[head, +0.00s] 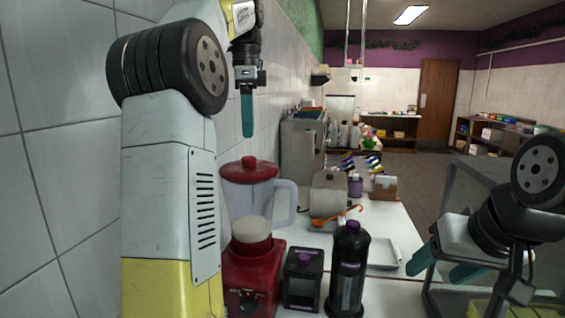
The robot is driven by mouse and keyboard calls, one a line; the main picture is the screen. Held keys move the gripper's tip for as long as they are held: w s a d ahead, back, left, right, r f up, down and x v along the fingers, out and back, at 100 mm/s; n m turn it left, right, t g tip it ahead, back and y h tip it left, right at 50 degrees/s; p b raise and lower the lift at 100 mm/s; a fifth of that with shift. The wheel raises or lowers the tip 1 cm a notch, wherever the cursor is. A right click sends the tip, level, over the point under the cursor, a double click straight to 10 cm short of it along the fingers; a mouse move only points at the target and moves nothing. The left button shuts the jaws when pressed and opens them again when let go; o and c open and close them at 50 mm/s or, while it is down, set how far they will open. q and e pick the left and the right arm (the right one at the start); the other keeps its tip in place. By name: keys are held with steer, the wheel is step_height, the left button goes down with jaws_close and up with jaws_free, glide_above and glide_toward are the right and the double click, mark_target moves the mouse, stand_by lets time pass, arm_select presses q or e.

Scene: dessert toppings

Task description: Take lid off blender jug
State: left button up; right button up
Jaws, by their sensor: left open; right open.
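The blender stands on the counter at the centre left. Its red lid (240,173) with a round knob sits on the clear jug (262,203), which holds something pale at the bottom. The jug is on the red blender base (240,275), and its handle points right. My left gripper (248,132) hangs fingers down above the lid, apart from it. It is open and empty, seen edge-on so that one teal finger shows. My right gripper (443,268) is at the lower right, open and empty, well away from the blender.
A dark bottle (348,262) and a black canister (302,280) with purple knobs stand right of the blender. Behind are an orange ladle (338,217), a paper roll (328,195) and a white tray (384,254). The tiled wall is close on the left.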

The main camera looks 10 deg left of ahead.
mark_target(248, 157)
arm_select(q)
steer(key=shift+w+f, duration=0.15)
steer(key=shift+w, duration=0.3)
steer(key=shift+f, duration=0.35)
steer(key=shift+a+f, duration=0.15)
steer(key=shift+f, duration=1.5)
steer(key=shift+a+f, duration=0.15)
steer(key=shift+f, duration=1.5)
jaws_close()
